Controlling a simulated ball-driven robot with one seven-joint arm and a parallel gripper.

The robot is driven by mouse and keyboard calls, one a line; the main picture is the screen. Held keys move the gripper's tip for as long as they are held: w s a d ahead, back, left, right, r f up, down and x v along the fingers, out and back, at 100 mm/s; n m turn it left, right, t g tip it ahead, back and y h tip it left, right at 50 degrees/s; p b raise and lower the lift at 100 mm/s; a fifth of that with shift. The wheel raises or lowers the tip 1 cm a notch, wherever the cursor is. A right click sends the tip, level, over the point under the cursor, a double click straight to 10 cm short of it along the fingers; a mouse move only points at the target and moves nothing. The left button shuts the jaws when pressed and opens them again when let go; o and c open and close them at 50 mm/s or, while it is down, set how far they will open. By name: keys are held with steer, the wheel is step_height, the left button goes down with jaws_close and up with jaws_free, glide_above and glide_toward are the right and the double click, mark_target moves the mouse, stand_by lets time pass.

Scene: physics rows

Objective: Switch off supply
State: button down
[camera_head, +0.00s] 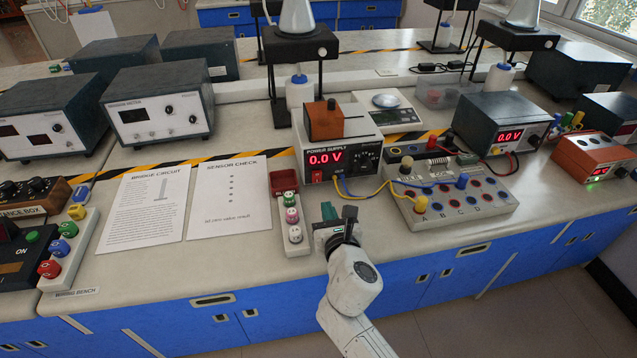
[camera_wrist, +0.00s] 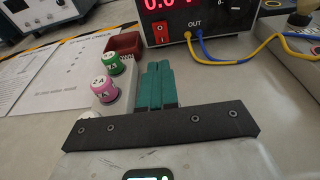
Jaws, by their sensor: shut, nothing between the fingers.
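The power supply (camera_head: 338,160) is a grey box with an orange-brown block on top, standing mid-bench. Its red display reads 0.0 V, and the front also shows in the wrist view (camera_wrist: 215,22). A small red-orange switch (camera_wrist: 161,32) sits at the lower left of its front; its position is too small to read. A black knob (camera_head: 364,158) is at the right of the front. Yellow and blue leads leave its OUT sockets. My gripper (camera_head: 328,210) is in front of the supply, apart from it. Its green fingers (camera_wrist: 158,85) are together and empty.
A white holder with coloured plugs (camera_head: 293,228) and a red tray (camera_head: 284,181) stand just left of my gripper. A board with sockets A to D (camera_head: 465,200) stands to the right, joined by leads. Two printed sheets (camera_head: 147,205) lie left.

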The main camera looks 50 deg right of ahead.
glide_toward(316, 175)
steer(key=x, duration=0.2)
steer(key=f+x, duration=0.1)
steer(key=x, duration=0.2)
steer(key=shift+b, duration=0.3)
steer(key=shift+w+d+r, duration=0.1)
steer(key=shift+w+d, duration=0.35)
steer(key=shift+w, duration=0.2)
steer(key=shift+w+d+r+p, duration=0.15)
steer(key=shift+w+p, duration=0.1)
steer(key=shift+p, duration=0.1)
